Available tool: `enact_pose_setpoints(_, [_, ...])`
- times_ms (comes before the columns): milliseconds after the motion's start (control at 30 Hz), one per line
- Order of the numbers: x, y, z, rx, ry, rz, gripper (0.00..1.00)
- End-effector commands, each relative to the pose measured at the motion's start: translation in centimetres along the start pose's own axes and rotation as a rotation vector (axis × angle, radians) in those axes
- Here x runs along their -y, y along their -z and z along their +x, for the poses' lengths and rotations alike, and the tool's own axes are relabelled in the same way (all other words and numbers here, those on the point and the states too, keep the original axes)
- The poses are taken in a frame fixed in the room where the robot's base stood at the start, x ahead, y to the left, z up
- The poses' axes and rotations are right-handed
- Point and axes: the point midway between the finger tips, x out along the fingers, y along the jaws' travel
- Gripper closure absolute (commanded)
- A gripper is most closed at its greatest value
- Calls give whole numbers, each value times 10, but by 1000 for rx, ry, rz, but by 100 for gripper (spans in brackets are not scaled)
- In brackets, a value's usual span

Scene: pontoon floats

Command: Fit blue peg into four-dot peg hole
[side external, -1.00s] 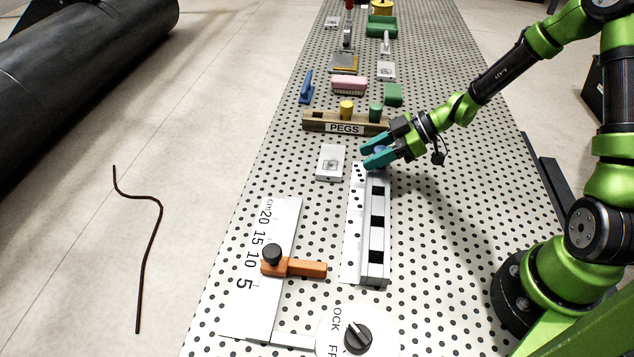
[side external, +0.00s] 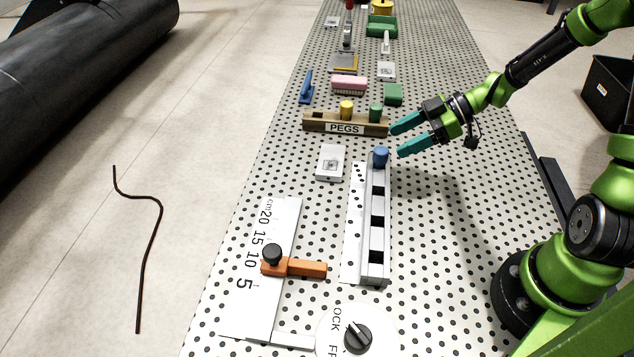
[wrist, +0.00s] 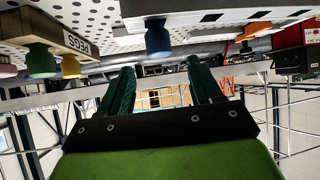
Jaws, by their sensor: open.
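The blue peg (side external: 380,157) stands upright at the far end of the grey peg block (side external: 373,248), by the end of the dotted white strip (side external: 351,230). It appears seated in the far hole there; how deep it sits cannot be told. The other square holes along the block are empty. My gripper (side external: 396,140) is open and empty, apart from the peg, behind it and to its right. In the wrist view the blue peg (wrist: 158,40) shows beyond the open fingers (wrist: 158,85).
The wooden PEGS rack (side external: 318,121) holds a yellow peg (side external: 346,110) and a green peg (side external: 376,112), close to my fingertips. A white switch plate (side external: 330,162) lies left of the peg. A slide gauge with an orange handle (side external: 300,268) lies nearer. Free board lies to the right.

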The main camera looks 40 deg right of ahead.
Motion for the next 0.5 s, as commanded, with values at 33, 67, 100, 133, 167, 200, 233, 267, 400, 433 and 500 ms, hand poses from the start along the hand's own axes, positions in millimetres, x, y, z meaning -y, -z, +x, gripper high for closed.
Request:
enact_pose_setpoints(33, [-1,0,-12,2,-5,0,35])
enact_pose_setpoints(67, [0,0,-16,3,-5,1,35])
enact_pose_setpoints(100, [-1,0,-23,2,-5,1,35])
enact_pose_setpoints(133, [-1,-1,-27,2,-4,0,35])
enact_pose_setpoints(167, [0,0,-30,1,-3,0,35])
enact_pose_setpoints(200, [0,0,-34,2,-3,-1,35])
enact_pose_setpoints(233, [0,0,-37,1,-2,0,35])
enact_pose_setpoints(267, [0,0,-39,1,-1,1,35])
enact_pose_setpoints(400, [8,5,-42,45,18,35,35])
enact_pose_setpoints(433, [12,8,-42,68,24,53,35])
enact_pose_setpoints(500, [24,15,-40,137,38,113,35])
